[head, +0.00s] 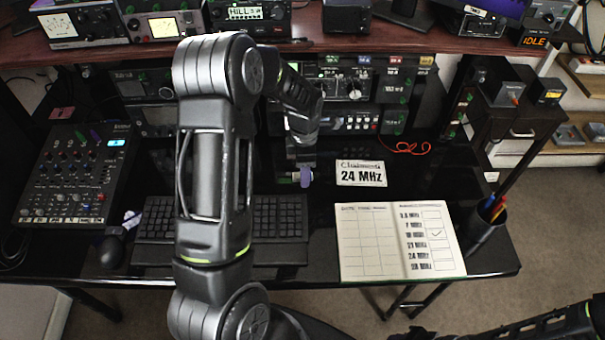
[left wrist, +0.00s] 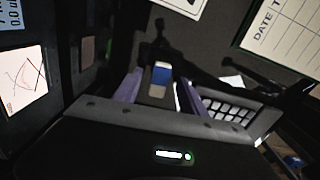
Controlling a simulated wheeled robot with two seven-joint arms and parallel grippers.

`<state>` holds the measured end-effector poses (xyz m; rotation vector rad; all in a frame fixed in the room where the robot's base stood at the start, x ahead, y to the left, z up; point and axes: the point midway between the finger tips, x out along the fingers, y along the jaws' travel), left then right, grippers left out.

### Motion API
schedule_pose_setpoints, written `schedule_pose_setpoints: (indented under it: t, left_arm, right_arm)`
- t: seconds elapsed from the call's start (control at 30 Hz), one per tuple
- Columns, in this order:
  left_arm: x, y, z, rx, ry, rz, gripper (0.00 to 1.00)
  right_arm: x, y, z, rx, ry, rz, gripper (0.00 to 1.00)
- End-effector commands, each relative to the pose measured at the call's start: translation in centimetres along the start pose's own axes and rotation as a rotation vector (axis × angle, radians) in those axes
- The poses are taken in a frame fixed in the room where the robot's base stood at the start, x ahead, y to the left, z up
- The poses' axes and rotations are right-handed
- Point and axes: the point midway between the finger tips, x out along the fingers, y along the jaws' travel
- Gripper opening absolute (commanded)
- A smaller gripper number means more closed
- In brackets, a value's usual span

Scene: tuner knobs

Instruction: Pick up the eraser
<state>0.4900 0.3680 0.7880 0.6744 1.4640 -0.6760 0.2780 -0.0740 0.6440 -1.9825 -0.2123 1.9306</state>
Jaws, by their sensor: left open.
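The eraser (left wrist: 161,75), a small block with a blue part and a white part, shows in the left wrist view. It lies between the two purple fingertips of my left gripper (left wrist: 159,92), with dark gaps visible on both sides. My left gripper is open. In the head view my left gripper (head: 301,177) is low over the black desk, behind the keyboard and left of the 24 MHz card. There the eraser is mostly hidden by the gripper, and I cannot make it out clearly. My right gripper is not in view.
A keyboard (head: 281,217) lies in front of my left gripper. The 24 MHz card (head: 361,181) is to its right, and an open logbook (head: 397,242) is nearer. A pen cup (head: 487,232) stands at the right edge. Radio panels (head: 350,85) rise behind. A mixer (head: 75,172) is at left.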

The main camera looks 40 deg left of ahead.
Motion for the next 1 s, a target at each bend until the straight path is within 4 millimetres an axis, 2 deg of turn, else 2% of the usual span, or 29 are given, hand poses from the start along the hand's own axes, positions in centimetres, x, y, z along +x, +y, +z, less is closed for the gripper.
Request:
schedule_pose_setpoints:
  t: [0.1, 0.67, 1.0]
  left_arm:
    - [0.54, 0.0, -0.01, 0.0, 0.0, 0.0, 0.49]
    - [0.5, 0.02, 0.01, 0.001, 0.0, 0.001, 0.48]
    - [0.49, 0.02, 0.01, 0.001, 0.0, 0.001, 0.2]
  right_arm:
    - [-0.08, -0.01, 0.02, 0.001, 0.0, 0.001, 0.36]
    - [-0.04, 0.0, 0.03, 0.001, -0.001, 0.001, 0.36]
    - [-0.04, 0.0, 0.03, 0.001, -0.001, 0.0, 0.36]
